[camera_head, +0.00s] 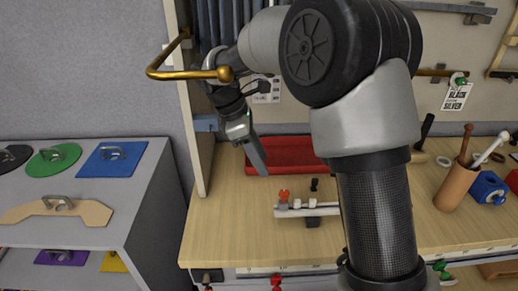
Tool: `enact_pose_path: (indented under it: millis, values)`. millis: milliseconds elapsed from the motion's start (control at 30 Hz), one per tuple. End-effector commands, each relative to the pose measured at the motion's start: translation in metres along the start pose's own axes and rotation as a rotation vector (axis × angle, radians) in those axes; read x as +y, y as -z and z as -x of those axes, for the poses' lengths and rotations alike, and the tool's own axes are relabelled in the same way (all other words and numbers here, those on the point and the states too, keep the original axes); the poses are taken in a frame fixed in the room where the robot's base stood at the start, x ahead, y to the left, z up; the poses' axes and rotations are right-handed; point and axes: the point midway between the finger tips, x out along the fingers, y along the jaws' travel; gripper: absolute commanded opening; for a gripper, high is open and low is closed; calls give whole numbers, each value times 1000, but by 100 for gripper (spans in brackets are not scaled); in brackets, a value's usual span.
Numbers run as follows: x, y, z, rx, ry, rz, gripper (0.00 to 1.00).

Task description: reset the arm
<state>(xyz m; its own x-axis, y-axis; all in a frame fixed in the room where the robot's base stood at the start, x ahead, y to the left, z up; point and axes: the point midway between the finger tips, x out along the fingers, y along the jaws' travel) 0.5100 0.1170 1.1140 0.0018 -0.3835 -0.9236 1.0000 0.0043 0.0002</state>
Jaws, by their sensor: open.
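My gripper (254,155) hangs at the end of my arm over the left part of the wooden workbench (230,228). It points down and to the right, in front of the red tray (295,152). Its fingers show edge-on, and nothing is visible between them. My arm reaches up from the lower right, bends near the top of the picture, and covers much of the middle of the bench.
A brass rail (190,74) runs close to my wrist. A wooden side panel (190,110) stands left of the gripper. A small white rack (306,210) stands below it. A tan holder (456,187) stands at right. A grey shelf (140,200) holds flat shapes.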

Motion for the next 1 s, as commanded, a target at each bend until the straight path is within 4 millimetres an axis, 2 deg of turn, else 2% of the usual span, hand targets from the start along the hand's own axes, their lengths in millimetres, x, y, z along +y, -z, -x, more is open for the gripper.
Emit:
enact_pose_path:
  millis: [167, 267, 367, 500, 700, 900, 1000]
  values:
    - [-2, -5, 5, 4, -5, -22, 41]
    - [-12, -21, 18, 22, -22, -94, 41]
    - [-31, -48, 40, 57, -50, -236, 41]
    - [-78, -95, 70, 148, -89, -535, 41]
    - [-150, -142, 91, 329, -119, -986, 41]
    - [-210, -161, 93, 539, -110, -1383, 41]
    - [-227, -162, 90, 620, -98, -1511, 41]
